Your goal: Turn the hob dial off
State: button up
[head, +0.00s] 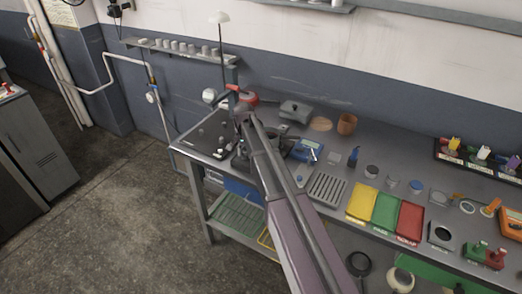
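The dark hob plate (208,136) lies at the left end of the grey workbench. A dark pan-like shape (241,161) sits at its right side, partly covered by my arm. I cannot pick out the hob dial; it is too small or hidden. My arm (283,190) reaches from the bottom of the picture up to the left, over the bench, and its far end is above the hob area. My gripper is small and mostly hidden behind the arm there, so I cannot tell its opening or whether it touches anything.
Yellow (362,201), green (386,211) and red (410,221) trays lie right of a slotted rack (327,188). A lamp (219,18) rises behind the hob.

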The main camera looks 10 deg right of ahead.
aim_at(245, 153)
jog(key=m, duration=0.4)
jog(key=shift+m, duration=0.3)
jog(key=m, duration=1.4)
notch_tip(245, 153, up, 14)
jog(key=p, duration=1.4)
jog(key=s+d+f+n+b, duration=0.1)
jog(key=s+d+n, duration=0.1)
jog(key=s+n, duration=0.4)
jog(key=s+d+f+n+b, duration=0.2)
jog(key=s+n, duration=0.4)
jog(key=shift+f, duration=0.15)
dwell(0.5)
